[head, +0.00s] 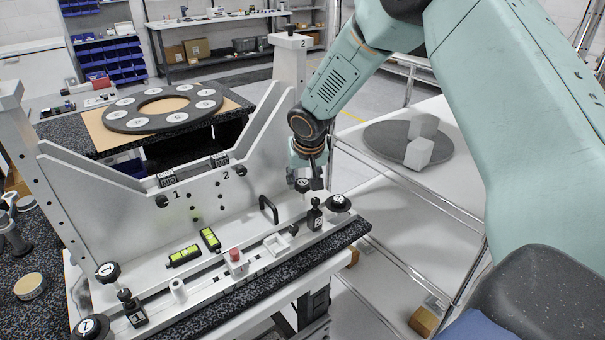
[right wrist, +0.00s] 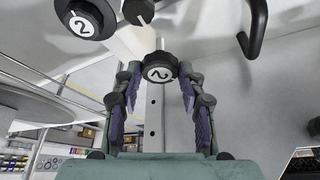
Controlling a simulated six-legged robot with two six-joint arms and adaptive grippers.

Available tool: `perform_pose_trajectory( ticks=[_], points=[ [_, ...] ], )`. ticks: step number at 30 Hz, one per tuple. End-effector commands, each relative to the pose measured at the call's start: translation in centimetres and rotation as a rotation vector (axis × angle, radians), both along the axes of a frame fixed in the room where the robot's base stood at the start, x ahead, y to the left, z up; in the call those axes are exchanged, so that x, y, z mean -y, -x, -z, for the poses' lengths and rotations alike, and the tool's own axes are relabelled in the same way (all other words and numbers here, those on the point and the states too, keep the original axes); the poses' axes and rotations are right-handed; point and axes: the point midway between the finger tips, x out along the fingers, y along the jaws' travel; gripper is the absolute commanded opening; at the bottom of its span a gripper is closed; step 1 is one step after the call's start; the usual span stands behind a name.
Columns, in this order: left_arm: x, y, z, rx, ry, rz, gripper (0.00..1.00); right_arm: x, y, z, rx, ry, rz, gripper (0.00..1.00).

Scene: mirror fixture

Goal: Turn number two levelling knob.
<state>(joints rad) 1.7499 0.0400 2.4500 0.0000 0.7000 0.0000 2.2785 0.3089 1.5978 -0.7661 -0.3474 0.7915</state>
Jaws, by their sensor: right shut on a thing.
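The fixture (head: 110,215) is a pale metal frame with a number 1 side at left and a number 2 side at right. A black round knob with a white 2 (right wrist: 159,73) sits between the fingertips of my right gripper (right wrist: 158,80) in the right wrist view. The fingers close on it from both sides. In the head view this knob (head: 302,185) shows at the fixture's right end, partly covered by my right gripper (head: 312,180). A second black knob marked 2 (head: 338,203) stands nearer the front edge, apart from the gripper; it also shows in the right wrist view (right wrist: 80,20). My left gripper is out of view.
A black block marked 2 (head: 315,215) and a black handle (head: 268,209) stand close to the gripper. Knobs marked 1 (head: 107,272) are at the left end. Two green levels (head: 210,239) lie mid-fixture. A wire-framed cart (head: 430,215) stands to the right.

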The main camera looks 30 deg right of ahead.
Motion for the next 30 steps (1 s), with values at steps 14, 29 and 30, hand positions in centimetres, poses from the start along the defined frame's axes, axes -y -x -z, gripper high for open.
perform_pose_trajectory(
  ticks=[14,29,30],
  points=[
    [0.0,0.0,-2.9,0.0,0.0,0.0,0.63,0.3,0.0,-0.2,0.001,-0.003,-0.3,0.09],
    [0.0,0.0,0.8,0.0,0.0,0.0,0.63,0.6,-0.1,0.2,0.006,0.001,-0.609,0.09],
    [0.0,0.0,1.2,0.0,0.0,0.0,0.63,0.6,-0.1,0.2,0.006,0.0,-0.632,0.09]
  ],
)
